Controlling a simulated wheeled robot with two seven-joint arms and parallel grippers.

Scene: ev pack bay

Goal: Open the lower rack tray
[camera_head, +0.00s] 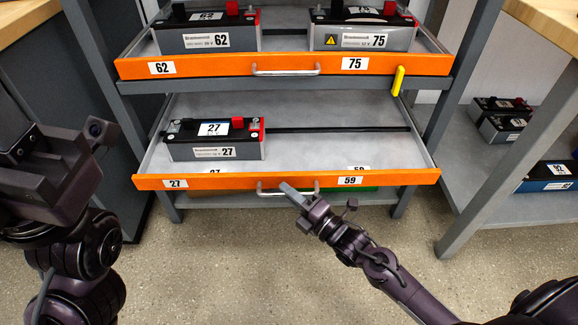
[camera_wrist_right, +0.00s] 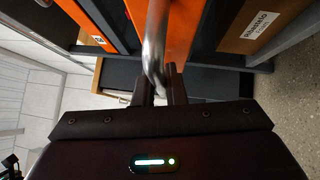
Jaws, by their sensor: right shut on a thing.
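The lower rack tray (camera_head: 300,158) has an orange front marked 27 and 59, and it stands pulled out from the rack. A battery marked 27 (camera_head: 214,152) sits in its left half; the right half is empty. My right gripper (camera_head: 291,191) is at the tray's silver bar handle (camera_head: 270,190) and is shut on it. In the right wrist view the handle (camera_wrist_right: 154,45) runs between the fingers (camera_wrist_right: 160,85). My left arm (camera_head: 45,180) is at the left, away from the rack; its fingertips are not clearly shown.
The upper tray (camera_head: 215,67) with batteries 62 and 75 is above, a yellow latch (camera_head: 398,81) at its right end. Grey rack posts stand on both sides. More batteries (camera_head: 500,115) lie on a shelf at right. The floor (camera_head: 240,270) in front is clear.

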